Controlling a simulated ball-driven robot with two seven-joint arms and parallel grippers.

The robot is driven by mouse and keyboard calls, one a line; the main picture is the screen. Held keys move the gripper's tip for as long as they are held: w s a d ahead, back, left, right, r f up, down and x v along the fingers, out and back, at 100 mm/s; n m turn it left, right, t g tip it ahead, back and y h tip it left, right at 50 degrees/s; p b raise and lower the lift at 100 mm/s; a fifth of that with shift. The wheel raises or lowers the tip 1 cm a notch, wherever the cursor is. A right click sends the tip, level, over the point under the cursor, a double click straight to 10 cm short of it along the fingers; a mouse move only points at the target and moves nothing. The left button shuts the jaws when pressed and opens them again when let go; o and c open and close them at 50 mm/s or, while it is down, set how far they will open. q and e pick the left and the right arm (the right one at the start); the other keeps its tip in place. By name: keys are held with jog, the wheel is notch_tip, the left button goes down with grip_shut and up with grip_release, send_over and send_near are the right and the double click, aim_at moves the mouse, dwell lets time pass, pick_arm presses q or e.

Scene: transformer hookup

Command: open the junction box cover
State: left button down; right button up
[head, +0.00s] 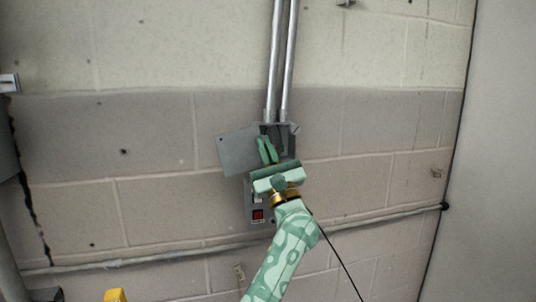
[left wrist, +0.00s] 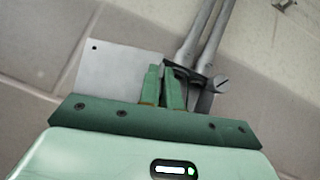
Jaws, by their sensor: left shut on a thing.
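The junction box (head: 291,129) is a small grey box on the block wall at the foot of two conduits. It also shows partly in the left wrist view (left wrist: 206,100). Its flat grey cover (head: 237,152) stands out to the left of the box, tilted, with a small hole near its upper left corner; it shows in the left wrist view too (left wrist: 112,72). My left gripper (head: 267,151) is in front of the box, its green fingers (left wrist: 162,86) shut at the cover's right edge. The fingers and palm hide much of the box. My right gripper is not in view.
Two metal conduits (head: 281,65) run up from the box. A grey panel with a red switch (head: 257,215) sits below, partly behind my wrist. A horizontal pipe (head: 150,258) crosses the lower wall. A yellow object (head: 115,295) shows at the bottom left.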

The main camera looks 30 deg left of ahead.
pick_arm(q)
jog(key=shift+r, duration=0.15)
jog(key=c, duration=1.6)
grip_release()
jog(key=b+v, duration=0.1)
jog(key=v, duration=1.5)
jog(key=shift+d+f, duration=0.1)
jog(key=shift+f, duration=0.15)
